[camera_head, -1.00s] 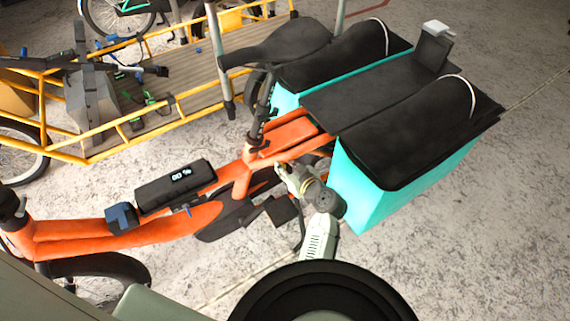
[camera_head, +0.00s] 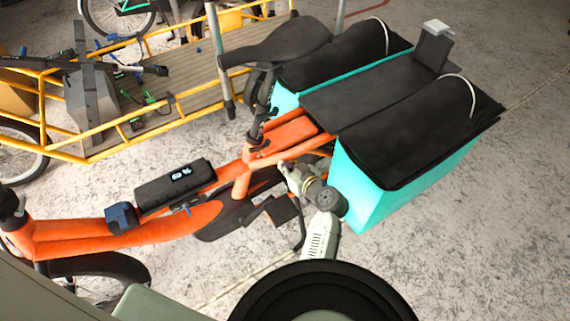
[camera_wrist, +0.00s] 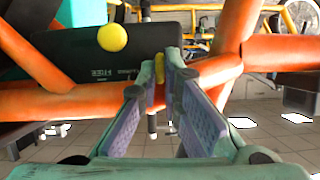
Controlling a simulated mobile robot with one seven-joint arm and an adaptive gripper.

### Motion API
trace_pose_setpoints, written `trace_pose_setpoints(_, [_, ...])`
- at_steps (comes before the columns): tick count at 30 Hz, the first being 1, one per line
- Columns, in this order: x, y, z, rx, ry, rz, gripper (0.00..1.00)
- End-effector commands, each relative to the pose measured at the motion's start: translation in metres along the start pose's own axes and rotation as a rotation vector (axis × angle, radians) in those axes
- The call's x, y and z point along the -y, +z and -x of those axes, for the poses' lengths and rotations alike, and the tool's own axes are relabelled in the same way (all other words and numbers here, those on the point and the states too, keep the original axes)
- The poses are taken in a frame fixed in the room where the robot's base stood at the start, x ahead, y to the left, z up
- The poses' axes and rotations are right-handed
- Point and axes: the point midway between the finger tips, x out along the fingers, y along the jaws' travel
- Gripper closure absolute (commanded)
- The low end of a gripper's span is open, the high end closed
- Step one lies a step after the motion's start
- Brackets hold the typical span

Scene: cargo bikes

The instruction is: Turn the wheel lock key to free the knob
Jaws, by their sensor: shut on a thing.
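In the wrist view, my gripper (camera_wrist: 160,78) has its two green fingers with purple pads closed at the tips around a small yellow piece (camera_wrist: 160,66), which looks like the wheel lock key. The fingertips hide most of it. A round yellow knob (camera_wrist: 112,38) shows up and left of the fingertips, in front of a dark box (camera_wrist: 75,58) with the upside-down word "FREE". In the head view, my gripper (camera_head: 286,170) reaches in at the orange bike's (camera_head: 190,215) rear frame, below the seat. The key and knob cannot be made out there.
Orange frame tubes (camera_wrist: 215,70) cross close around the fingers. A teal pannier (camera_head: 385,190) stands right beside my wrist. A black battery with a display (camera_head: 175,187) sits on the frame to the left. A yellow cargo bike (camera_head: 130,135) stands behind. Floor at right is clear.

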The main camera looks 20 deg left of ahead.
Motion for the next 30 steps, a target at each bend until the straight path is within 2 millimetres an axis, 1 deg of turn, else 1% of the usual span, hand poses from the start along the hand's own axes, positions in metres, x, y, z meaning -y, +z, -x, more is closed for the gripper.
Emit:
trace_pose_setpoints(8, [-0.0036, 0.0010, -0.0009, -0.001, -0.069, -0.163, 1.00])
trace_pose_setpoints(30, [-0.0104, 0.0048, -0.0028, -0.001, -0.338, -0.812, 1.00])
